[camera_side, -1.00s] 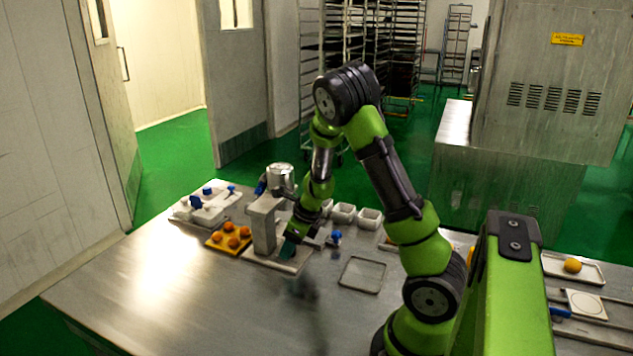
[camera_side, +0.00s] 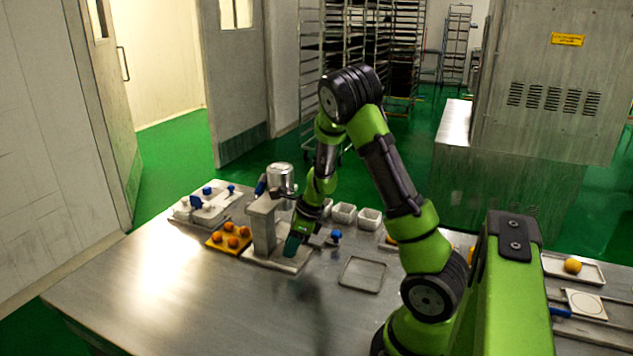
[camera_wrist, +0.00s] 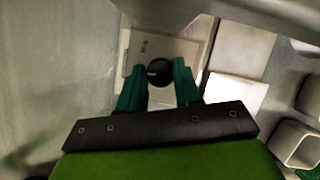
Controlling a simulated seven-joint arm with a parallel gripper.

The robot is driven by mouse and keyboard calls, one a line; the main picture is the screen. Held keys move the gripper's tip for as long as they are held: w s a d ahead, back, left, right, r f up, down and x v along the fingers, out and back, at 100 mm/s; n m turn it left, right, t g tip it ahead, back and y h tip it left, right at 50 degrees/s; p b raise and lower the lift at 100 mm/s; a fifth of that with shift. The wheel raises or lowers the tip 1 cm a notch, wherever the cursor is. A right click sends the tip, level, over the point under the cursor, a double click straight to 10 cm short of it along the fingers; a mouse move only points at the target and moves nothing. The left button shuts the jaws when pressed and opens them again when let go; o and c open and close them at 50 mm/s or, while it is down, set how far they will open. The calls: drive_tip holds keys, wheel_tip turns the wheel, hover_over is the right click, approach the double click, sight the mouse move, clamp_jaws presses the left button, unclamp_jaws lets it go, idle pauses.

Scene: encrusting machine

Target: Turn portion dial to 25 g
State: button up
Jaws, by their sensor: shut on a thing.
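The encrusting machine (camera_side: 263,228) stands on a pale base plate on the steel table, with a silver hopper on top. The portion dial (camera_wrist: 159,71) is a round black knob with a light mark on a pale panel in the wrist view. Small printing beside it is too blurred to read. My gripper (camera_wrist: 159,73) has its teal fingers on both sides of the dial, shut on it. In the side view my gripper (camera_side: 293,244) is low in front of the machine's column and hides the dial. The dial's setting cannot be read.
An orange tray (camera_side: 216,246) with several orange balls lies left of the machine. A tray with blue and white parts (camera_side: 190,215) is behind it. White containers (camera_side: 344,212) stand right of the machine. An empty square tray (camera_side: 362,274) lies right of my gripper. The front table is clear.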

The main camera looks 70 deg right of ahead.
drive_tip(key=n, duration=0.2)
drive_tip(key=n+g+y, duration=0.1)
drive_tip(key=n, duration=0.1)
drive_tip(key=n+y, duration=0.1)
drive_tip(key=n, duration=0.2)
drive_tip(key=shift+w+d+g, duration=0.1)
drive_tip(key=shift+d+g, duration=0.2)
idle(0.4)
drive_tip(key=o, duration=1)
drive_tip(key=shift+o, duration=0.2)
drive_tip(key=v, duration=1.7)
drive_tip(key=shift+d+f, duration=0.1)
drive_tip(key=shift+d, duration=0.05)
